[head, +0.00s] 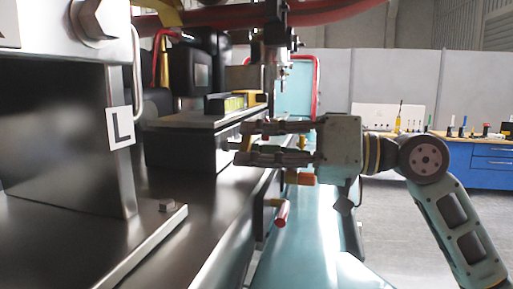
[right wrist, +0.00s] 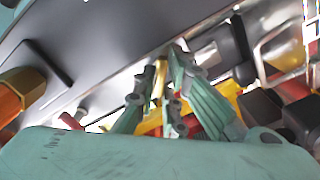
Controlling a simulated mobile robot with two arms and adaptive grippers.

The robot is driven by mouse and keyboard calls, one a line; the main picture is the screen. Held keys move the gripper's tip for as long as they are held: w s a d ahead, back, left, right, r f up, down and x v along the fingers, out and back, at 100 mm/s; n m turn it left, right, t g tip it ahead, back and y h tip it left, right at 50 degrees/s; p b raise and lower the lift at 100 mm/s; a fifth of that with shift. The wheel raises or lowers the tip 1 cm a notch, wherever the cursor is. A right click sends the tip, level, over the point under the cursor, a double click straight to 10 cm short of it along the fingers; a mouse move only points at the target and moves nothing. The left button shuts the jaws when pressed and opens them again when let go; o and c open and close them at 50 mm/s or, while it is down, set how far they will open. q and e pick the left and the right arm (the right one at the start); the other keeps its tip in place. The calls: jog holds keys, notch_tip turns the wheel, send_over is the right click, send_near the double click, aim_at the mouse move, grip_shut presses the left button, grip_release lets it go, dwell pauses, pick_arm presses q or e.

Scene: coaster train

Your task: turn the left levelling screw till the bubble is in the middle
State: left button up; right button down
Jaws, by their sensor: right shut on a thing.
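My right gripper (head: 241,143) reaches in from the right at the side of a dark raised block. It is shut on a small brass-coloured levelling screw (right wrist: 160,77), which shows between the fingers in the right wrist view. In the head view the fingers hide most of the screw. A yellow-green spirit level (head: 228,103) lies on the plate on top of the block, above and left of the gripper. Its bubble is too small to make out. My left gripper is not in view.
A large dark machine body with a white "L" label (head: 120,127) stands at the left. A red-tipped handle (head: 281,213) sticks out below the gripper. An orange-brown knob (right wrist: 20,92) shows in the wrist view. A blue tool bench (head: 475,165) stands far right.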

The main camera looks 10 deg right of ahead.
jog(key=shift+f, duration=0.1)
jog(key=c, duration=2.1)
grip_release()
jog(key=v, duration=1.2)
